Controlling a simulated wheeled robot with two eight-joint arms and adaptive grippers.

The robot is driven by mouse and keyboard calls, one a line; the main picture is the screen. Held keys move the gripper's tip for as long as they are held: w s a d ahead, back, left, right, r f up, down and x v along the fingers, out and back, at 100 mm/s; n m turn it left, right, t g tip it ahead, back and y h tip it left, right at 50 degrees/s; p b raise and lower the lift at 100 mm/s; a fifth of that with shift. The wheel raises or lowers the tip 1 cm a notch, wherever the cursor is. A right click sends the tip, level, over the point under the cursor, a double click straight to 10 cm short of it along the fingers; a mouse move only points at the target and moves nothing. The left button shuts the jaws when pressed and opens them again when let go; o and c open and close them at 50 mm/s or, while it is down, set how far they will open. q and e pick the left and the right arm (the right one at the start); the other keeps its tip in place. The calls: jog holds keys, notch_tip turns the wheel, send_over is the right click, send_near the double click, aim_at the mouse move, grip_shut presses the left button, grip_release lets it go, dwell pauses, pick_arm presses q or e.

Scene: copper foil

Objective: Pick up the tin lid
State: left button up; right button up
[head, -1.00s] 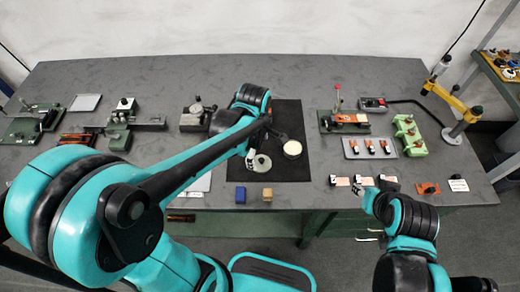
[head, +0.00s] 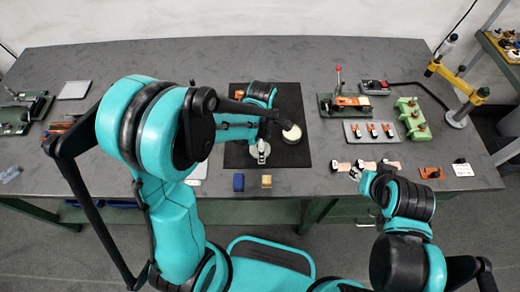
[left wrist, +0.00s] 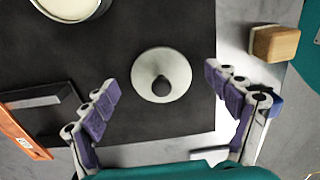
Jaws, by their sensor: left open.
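The tin lid is a pale round disc with a dark knob in the middle; it lies flat on the black mat in the left wrist view (left wrist: 143,80). In the head view the lid (head: 253,152) is partly covered by my left gripper (head: 262,153). In the left wrist view my open left gripper (left wrist: 162,86) has its fingers apart on either side of the lid, nothing between them held. A round tin with a cream top (head: 291,134) stands just right of the lid. My right gripper (head: 356,170) is near the front edge, too small to tell its jaws.
A blue block (head: 238,182) and a tan block (head: 266,181) sit by the mat's (head: 290,98) front edge. A grey tray (head: 370,132), a green rack (head: 412,120) and a yellow lamp arm (head: 455,85) stand to the right.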

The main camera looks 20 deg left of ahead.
pick_arm(q)
jog(key=shift+r, duration=0.1)
jog(key=shift+c, duration=0.9)
jog(key=c, duration=0.9)
jog(key=shift+s, duration=0.1)
jog(key=shift+c, duration=0.2)
